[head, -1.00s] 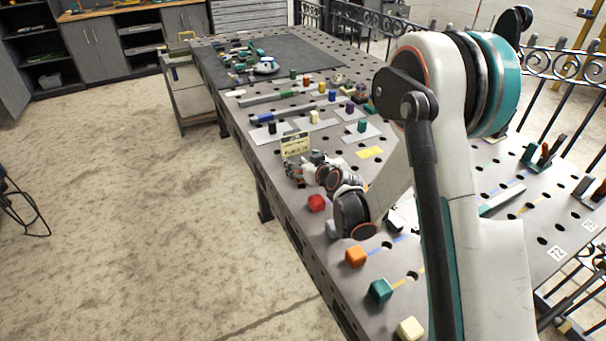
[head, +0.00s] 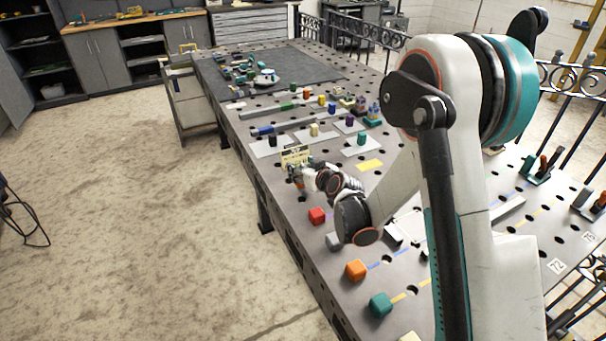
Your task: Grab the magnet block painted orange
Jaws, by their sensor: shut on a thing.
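An orange block (head: 356,270) stands on the table near its left edge, between a grey block (head: 334,241) and a teal block (head: 380,304). My gripper (head: 297,177) is farther up the same edge, beyond the red block (head: 317,216), and apart from the orange block. It is small in view, and its wrist partly hides it. A small orange patch shows low at the fingers. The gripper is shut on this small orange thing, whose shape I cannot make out.
Grey plates with small coloured pegs lie beyond the sign, near a yellow patch (head: 370,165). A cream block (head: 409,337) is cut off at the bottom. My arm hides much of the table's right side. A scroll railing (head: 570,80) runs along the far right.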

